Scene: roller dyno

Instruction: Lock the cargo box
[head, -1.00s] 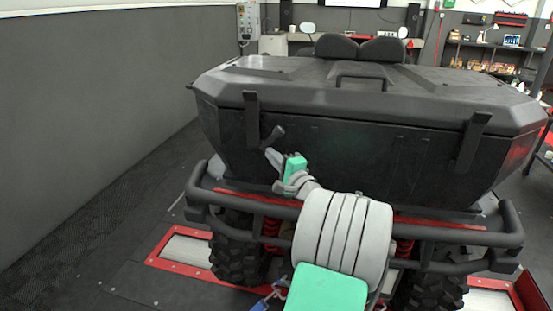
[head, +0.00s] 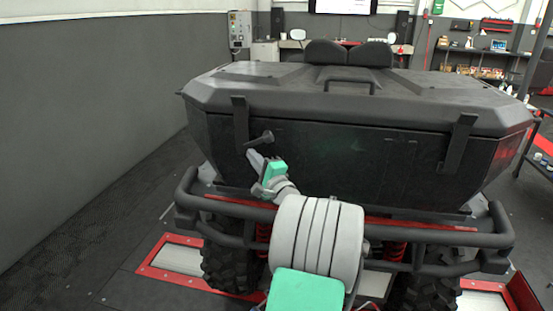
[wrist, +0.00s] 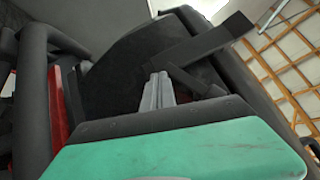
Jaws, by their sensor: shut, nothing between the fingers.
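The black cargo box (head: 330,160) sits on the back of a vehicle with its lid (head: 300,97) down. A left strap latch (head: 240,120) and a right strap latch (head: 460,142) hang over its rear face. A small dark handle (head: 260,139) sticks out beside the left strap. My gripper (head: 252,157) is shut and empty, just below this handle, close to the box face; I cannot tell whether it touches. In the wrist view, my gripper's fingertips (wrist: 161,76) point at the dark handle (wrist: 194,80) and the strap (wrist: 205,43).
A tubular black bumper (head: 420,235) runs below the box, under my arm. Knobby wheels stand near red-framed plates (head: 175,257). A grey wall (head: 90,90) is at the left, with open floor between. Shelves (head: 480,65) stand at the back right.

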